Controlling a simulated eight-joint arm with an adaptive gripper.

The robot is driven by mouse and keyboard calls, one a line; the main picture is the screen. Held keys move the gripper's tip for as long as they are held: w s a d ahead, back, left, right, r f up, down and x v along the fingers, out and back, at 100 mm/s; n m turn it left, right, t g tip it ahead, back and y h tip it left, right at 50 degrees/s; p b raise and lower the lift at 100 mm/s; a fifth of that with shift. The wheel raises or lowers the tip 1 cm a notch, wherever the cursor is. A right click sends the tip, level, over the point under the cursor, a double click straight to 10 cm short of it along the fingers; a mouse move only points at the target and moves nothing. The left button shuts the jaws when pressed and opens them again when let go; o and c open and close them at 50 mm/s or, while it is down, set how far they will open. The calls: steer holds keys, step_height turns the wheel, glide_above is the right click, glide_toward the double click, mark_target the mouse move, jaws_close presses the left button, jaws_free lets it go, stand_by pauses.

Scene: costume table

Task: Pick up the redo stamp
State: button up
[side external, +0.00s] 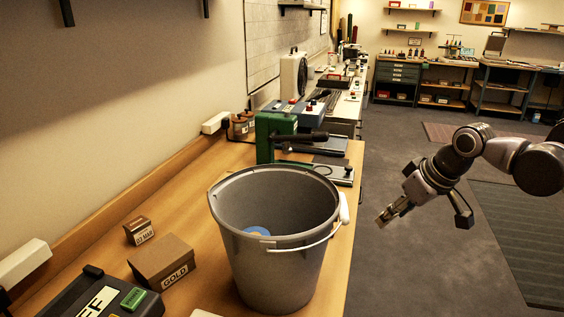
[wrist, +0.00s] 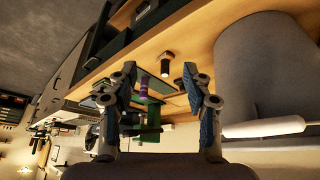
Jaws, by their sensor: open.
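I cannot surely make out a redo stamp by any label in either view. A small dark upright piece with a pale end (wrist: 167,64) stands on the table in the wrist view, between my fingertips in the picture but farther away; I cannot tell if it is the stamp. My gripper (side external: 384,216) is in the air right of the table edge, beyond the bucket's right side. In the wrist view my gripper (wrist: 160,78) has its two blue-padded fingers spread apart with nothing between them.
A large grey bucket (side external: 285,258) with a blue thing inside stands at the table's front and blocks part of the view. A green machine (side external: 275,137) stands behind it. Boxes, one marked GOLD (side external: 163,262), and a dark case (side external: 110,296) lie left. Floor right is open.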

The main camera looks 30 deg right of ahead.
steer(key=w+f, duration=0.2)
steer(key=w, duration=0.3)
steer(key=w+a+f+n+g, duration=0.1)
steer(key=w+f, duration=0.1)
steer(key=w, duration=0.3)
steer(key=w+a+f+g, duration=0.1)
steer(key=w+f, duration=0.1)
steer(key=w, duration=0.4)
steer(key=shift+a+f, duration=0.25)
steer(key=shift+f, duration=0.15)
steer(key=shift+x, duration=2.6)
jaws_close()
